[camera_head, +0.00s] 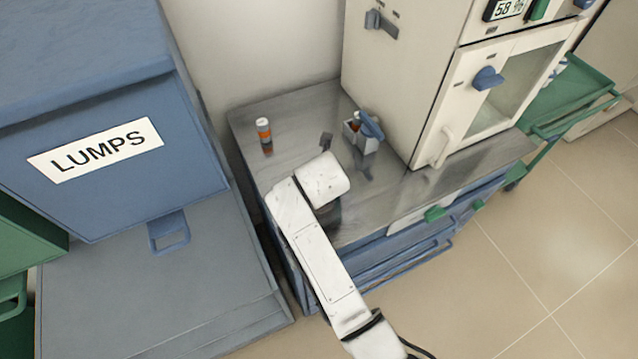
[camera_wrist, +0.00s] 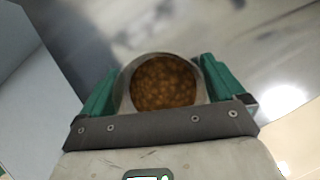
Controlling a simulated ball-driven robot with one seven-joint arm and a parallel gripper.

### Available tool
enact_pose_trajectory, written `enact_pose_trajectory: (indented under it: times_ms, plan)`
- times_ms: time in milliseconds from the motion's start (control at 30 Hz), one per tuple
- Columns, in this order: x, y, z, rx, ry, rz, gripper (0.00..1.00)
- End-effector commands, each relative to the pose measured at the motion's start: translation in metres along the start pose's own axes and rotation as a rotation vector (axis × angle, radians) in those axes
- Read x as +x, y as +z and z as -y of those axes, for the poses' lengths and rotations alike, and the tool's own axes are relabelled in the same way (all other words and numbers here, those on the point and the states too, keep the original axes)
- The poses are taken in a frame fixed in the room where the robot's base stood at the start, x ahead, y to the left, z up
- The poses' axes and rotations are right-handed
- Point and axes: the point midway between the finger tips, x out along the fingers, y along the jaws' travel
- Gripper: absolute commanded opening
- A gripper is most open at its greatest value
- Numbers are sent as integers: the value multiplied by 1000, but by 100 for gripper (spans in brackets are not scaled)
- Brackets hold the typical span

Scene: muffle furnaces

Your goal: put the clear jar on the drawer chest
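In the wrist view a round jar (camera_wrist: 165,84) with a greyish see-through wall and brown grains inside is seen from above. It sits between the two green fingers of my gripper (camera_wrist: 162,88), which touch it on both sides, so my gripper looks shut on it. In the head view my wrist hides the jar and most of my gripper; only a small dark piece shows past the wrist. The drawer chest (camera_head: 290,110) has a bare steel top and blue drawers, and my wrist is over its top. Whether the jar touches a surface cannot be told.
A small orange-and-white vial (camera_head: 263,130) stands at the chest's back left. A small bin (camera_head: 362,140) with items stands by the white furnace (camera_head: 400,80). A blue LUMPS bin (camera_head: 110,150) is at left, a green cart (camera_head: 570,95) at right.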

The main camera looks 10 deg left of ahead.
Motion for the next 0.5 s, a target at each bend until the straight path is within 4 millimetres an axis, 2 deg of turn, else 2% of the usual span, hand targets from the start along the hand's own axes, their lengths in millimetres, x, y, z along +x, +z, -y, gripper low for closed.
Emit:
enact_pose_trajectory:
  times_ms: [333,500]
  plan:
    - [-4,2,0,0,0,0,100]
    - [-24,2,0,0,1,4,100]
